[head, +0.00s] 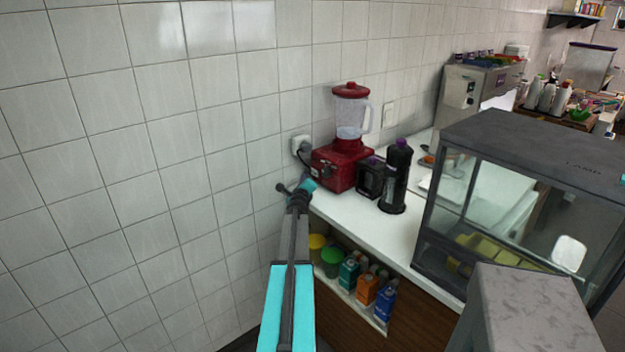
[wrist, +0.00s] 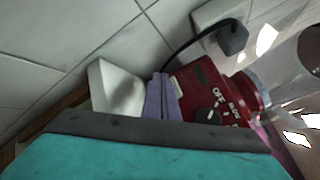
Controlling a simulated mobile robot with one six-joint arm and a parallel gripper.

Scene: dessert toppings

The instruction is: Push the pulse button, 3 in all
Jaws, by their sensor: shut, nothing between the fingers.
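The red blender (head: 334,168) stands on the white counter against the tiled wall, with a clear jar and red lid. My gripper (head: 304,188) is at the left end of the counter, close to the left side of the blender base. In the wrist view the red base (wrist: 198,88) shows a dark control (wrist: 207,116) with white lettering, partly readable as OFF. The lilac shut fingers (wrist: 163,98) are in front of the base, left of this control. I cannot tell whether they touch the base. The pulse button itself is not clearly distinguishable.
A black cord runs from the wall outlet (head: 301,145) near the blender. A dark box-shaped item (head: 371,178) and a black bottle (head: 396,178) stand right of it. A grey glass-sided case (head: 535,150) fills the right. Cartons (head: 366,288) sit on the shelf below.

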